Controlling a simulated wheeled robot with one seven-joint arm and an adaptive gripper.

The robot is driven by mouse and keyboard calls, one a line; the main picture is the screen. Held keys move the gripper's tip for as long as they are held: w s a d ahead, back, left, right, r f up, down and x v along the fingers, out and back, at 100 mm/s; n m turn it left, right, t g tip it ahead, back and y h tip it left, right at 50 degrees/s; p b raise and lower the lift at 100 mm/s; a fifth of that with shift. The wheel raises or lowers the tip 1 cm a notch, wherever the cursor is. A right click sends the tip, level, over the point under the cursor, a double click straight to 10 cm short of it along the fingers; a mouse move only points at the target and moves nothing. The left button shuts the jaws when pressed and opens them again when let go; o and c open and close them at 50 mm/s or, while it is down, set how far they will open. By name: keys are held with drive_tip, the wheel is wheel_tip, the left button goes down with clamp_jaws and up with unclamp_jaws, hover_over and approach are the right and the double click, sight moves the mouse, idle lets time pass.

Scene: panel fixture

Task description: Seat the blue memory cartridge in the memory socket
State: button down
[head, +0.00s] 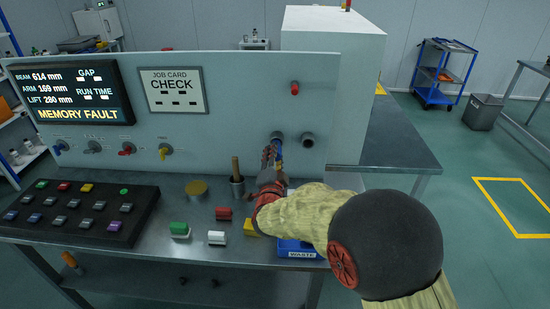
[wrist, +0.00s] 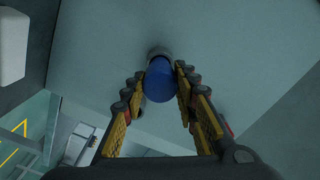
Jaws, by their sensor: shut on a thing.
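The blue memory cartridge (wrist: 160,82) is between the yellow-padded fingers of my gripper (wrist: 161,92) in the wrist view. Its far end meets a grey round socket (wrist: 158,52) in the panel; I cannot tell how deep it sits. In the head view my gripper (head: 273,156) is at the panel, shut on the cartridge (head: 279,143) at the left one of two round sockets (head: 277,136). My fingers and the angle hide much of the contact. The other socket (head: 308,140) looks dark and empty. The panel screen (head: 70,92) reads MEMORY FAULT.
A red knob (head: 294,88) sticks out above the sockets.

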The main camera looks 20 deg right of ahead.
drive_tip(key=shift+x, duration=1.9)
drive_tip(key=c, duration=1.3)
unclamp_jaws()
